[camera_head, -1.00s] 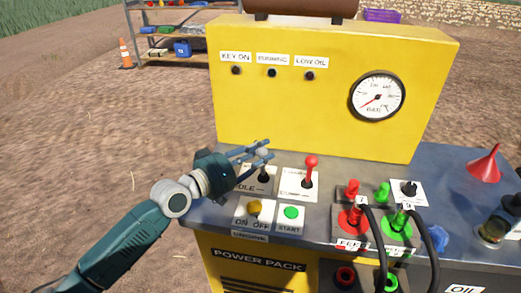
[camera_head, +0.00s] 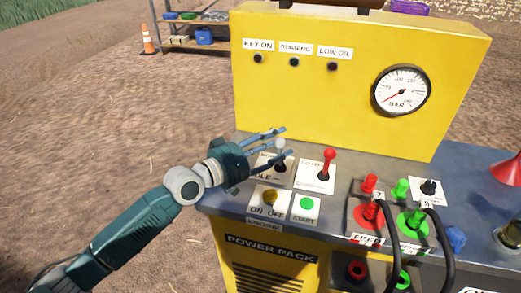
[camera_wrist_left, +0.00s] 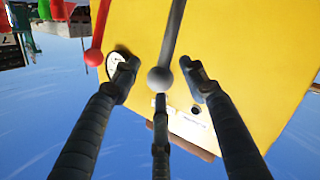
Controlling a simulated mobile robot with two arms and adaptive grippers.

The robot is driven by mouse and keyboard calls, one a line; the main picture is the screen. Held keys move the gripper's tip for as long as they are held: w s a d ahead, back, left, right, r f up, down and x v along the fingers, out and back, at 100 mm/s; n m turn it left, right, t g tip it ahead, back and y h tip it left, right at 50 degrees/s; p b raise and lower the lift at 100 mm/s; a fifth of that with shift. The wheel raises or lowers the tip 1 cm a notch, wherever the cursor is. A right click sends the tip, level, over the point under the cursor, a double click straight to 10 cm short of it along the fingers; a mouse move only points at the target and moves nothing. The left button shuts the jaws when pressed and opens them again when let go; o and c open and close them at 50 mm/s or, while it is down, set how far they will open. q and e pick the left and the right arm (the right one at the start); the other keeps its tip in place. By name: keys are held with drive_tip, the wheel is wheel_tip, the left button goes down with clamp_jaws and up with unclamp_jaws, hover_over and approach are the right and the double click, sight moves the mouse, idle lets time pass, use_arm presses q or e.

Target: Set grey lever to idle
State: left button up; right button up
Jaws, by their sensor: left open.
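The grey lever has a round grey knob (camera_head: 281,144) and stands on a white plate marked IDLE (camera_head: 262,174) on the power pack's top. My left gripper (camera_head: 286,142) reaches in from the left, fingers open on either side of the knob. In the left wrist view, the grey knob (camera_wrist_left: 160,80) and its shaft lie between the two spread side fingers of my left gripper (camera_wrist_left: 163,76). A third finger lies just below the knob; I cannot tell if it touches. The hand partly hides the plate. My right gripper is not in view.
A red lever (camera_head: 329,157) stands close to the right of the grey one. An ON/OFF key switch (camera_head: 270,197) and green START button (camera_head: 307,203) lie in front. The yellow panel (camera_head: 310,100) with a gauge (camera_head: 401,90) rises behind. Hose couplings (camera_head: 370,212) stand at right.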

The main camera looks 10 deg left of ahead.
use_arm(q)
drive_tip(key=v, duration=1.1)
drive_tip(key=shift+d, duration=0.1)
